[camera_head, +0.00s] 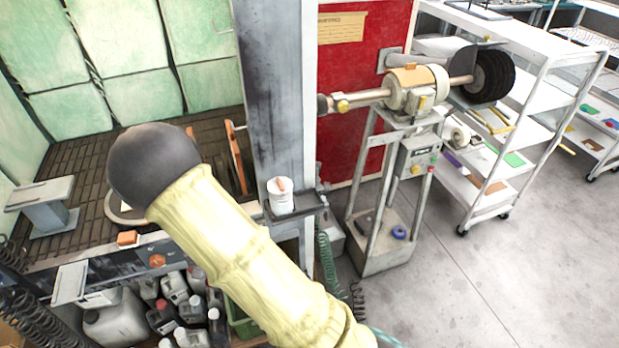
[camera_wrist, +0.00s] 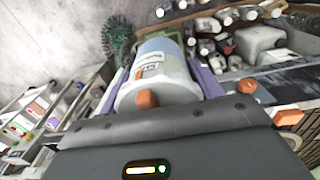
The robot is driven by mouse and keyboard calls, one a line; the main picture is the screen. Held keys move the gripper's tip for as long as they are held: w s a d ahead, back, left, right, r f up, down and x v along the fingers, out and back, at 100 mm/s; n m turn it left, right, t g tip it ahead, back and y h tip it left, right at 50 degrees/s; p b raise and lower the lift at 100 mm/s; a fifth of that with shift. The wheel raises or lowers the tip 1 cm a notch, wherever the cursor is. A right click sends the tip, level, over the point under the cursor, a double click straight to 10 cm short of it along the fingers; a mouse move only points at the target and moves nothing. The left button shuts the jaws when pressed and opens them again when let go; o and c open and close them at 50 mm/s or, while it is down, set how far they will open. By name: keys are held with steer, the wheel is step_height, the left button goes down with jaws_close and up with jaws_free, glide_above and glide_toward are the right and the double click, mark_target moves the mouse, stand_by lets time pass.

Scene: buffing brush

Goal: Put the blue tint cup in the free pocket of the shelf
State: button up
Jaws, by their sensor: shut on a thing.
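In the wrist view my gripper (camera_wrist: 172,78) is shut on a cup. The cup (camera_wrist: 161,62) has a pale lid with an orange piece, a label and a bluish band; I take it for the blue tint cup. The two purple-grey fingers lie along its sides. In the head view my yellow-sleeved arm crosses the left and middle; the gripper and held cup do not show there. A white cup (camera_head: 281,199) with an orange piece on top stands on a small dark shelf (camera_head: 313,201) by the grey post. The shelf's pockets are not clear.
A buffing machine (camera_head: 415,90) on a stand is right of the post. A white rack (camera_head: 560,95) stands farther right. Several bottles and canisters (camera_head: 115,320) sit low at left, and a green coiled hose (camera_head: 325,262) hangs below the shelf. The floor (camera_head: 470,280) at right is clear.

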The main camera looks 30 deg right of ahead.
steer(key=w+d+f+n+b, duration=0.1)
steer(key=d+f+n, duration=0.1)
steer(key=d+f, duration=0.9)
steer(key=shift+w+d+f+b, duration=0.2)
steer(key=shift+d+b, duration=0.1)
steer(key=shift+d, duration=0.9)
steer(key=shift+s, duration=0.1)
